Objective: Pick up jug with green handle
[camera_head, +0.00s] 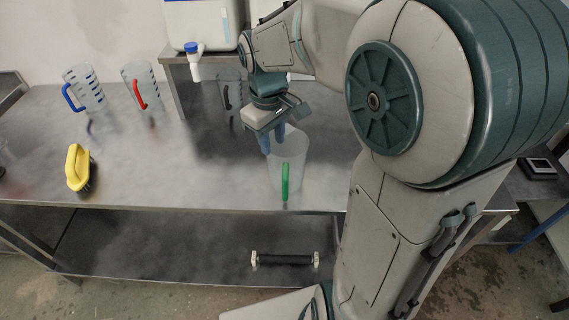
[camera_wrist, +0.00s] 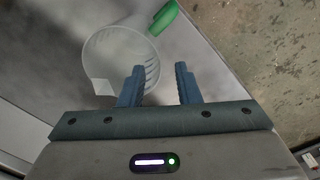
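The jug with the green handle (camera_head: 288,165) stands upright near the front edge of the steel table, its green handle (camera_head: 285,182) facing the front. My gripper (camera_head: 273,140) is just above and behind the jug in the head view, pointing down. In the wrist view my gripper (camera_wrist: 159,85) is open, its two blue fingers apart with nothing clearly between them. There the jug's round rim (camera_wrist: 88,52) lies at the upper left, partly overlapped by the left finger, and the green handle shows beyond the fingertips. Contact between finger and jug cannot be told.
A blue-handled jug (camera_head: 88,88), a red-handled jug (camera_head: 147,82) and a black-handled jug (camera_head: 231,92) stand farther back on the table (camera_head: 190,165). A yellow brush (camera_head: 77,167) lies at left. A white dispenser (camera_head: 205,22) with a tap stands on a raised shelf. The table's middle left is clear.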

